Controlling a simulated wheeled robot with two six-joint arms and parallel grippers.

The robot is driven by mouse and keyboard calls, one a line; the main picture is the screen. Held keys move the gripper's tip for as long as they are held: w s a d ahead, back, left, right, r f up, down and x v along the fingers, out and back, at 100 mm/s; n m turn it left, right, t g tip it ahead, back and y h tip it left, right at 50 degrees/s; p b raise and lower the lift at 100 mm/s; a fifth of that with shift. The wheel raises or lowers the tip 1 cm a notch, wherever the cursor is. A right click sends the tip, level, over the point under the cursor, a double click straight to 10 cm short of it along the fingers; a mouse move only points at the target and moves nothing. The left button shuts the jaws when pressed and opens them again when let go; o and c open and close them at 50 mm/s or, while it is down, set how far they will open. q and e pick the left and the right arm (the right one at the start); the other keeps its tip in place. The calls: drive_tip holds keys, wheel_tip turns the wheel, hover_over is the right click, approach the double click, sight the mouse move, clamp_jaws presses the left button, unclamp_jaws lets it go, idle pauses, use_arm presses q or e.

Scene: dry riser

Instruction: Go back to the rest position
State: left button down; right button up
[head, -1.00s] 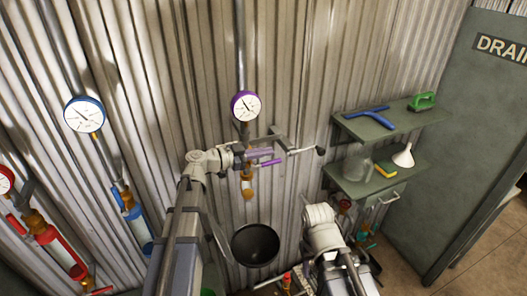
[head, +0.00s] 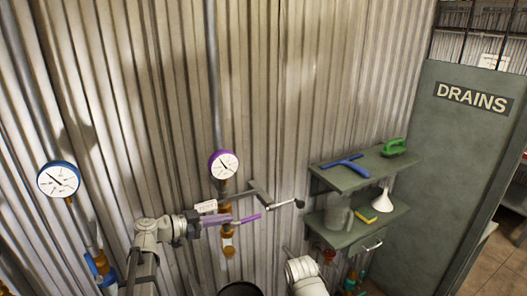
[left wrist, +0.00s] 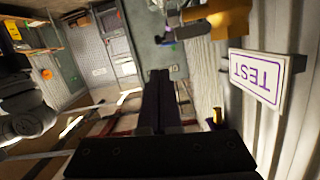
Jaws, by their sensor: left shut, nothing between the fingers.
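My left gripper (head: 212,221) is in front of the corrugated wall, left of the purple lever (head: 248,218) on the pipe under the purple-rimmed gauge (head: 223,165). Its dark fingers (left wrist: 160,98) are together and empty in the left wrist view. In the head view the fingertips overlap the valve, and I cannot tell how far in front of it they are. A white TEST sign (left wrist: 256,78) stands close to the right of the fingers in the left wrist view. My right arm shows at the bottom of the head view, but its gripper is out of the picture.
A blue-rimmed gauge (head: 58,180) is on the wall at left. A black funnel (head: 240,289) is below the valve. Green shelves (head: 345,174) at right hold a blue squeegee, green brush, jug, sponge and white funnel. A DRAINS panel (head: 430,170) is farther right.

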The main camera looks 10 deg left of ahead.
use_arm(q)
drive_tip(key=s+d+f+n+g+y+b, duration=0.1)
drive_tip(key=s+d+f+g+b, duration=0.1)
drive_tip(key=s+d+f, duration=0.3)
drive_tip(key=s+d+f+n+g+y+b, duration=0.1)
drive_tip(key=s+d+f+g+y+b, duration=0.2)
drive_tip(key=f, duration=0.4)
drive_tip(key=s+d+f+n+g+b, duration=0.1)
drive_tip(key=s+d+f+g, duration=0.1)
drive_tip(key=d+f, duration=0.35)
drive_tip(key=s+f+n+g+y+b, duration=0.2)
drive_tip(key=s+f+n+y+b, duration=0.3)
drive_tip(key=s+f+y, duration=0.5)
wheel_tip(320, 180, down, 3)
drive_tip(key=shift+s+a+f+n+b, duration=0.1)
drive_tip(key=shift+s+a+n+b, duration=0.1)
drive_tip(key=shift+s+n+b, duration=0.4)
use_arm(e)
wheel_tip(320, 180, down, 13)
use_arm(q)
drive_tip(key=shift+w, duration=0.2)
use_arm(e)
drive_tip(key=shift+f, duration=0.1)
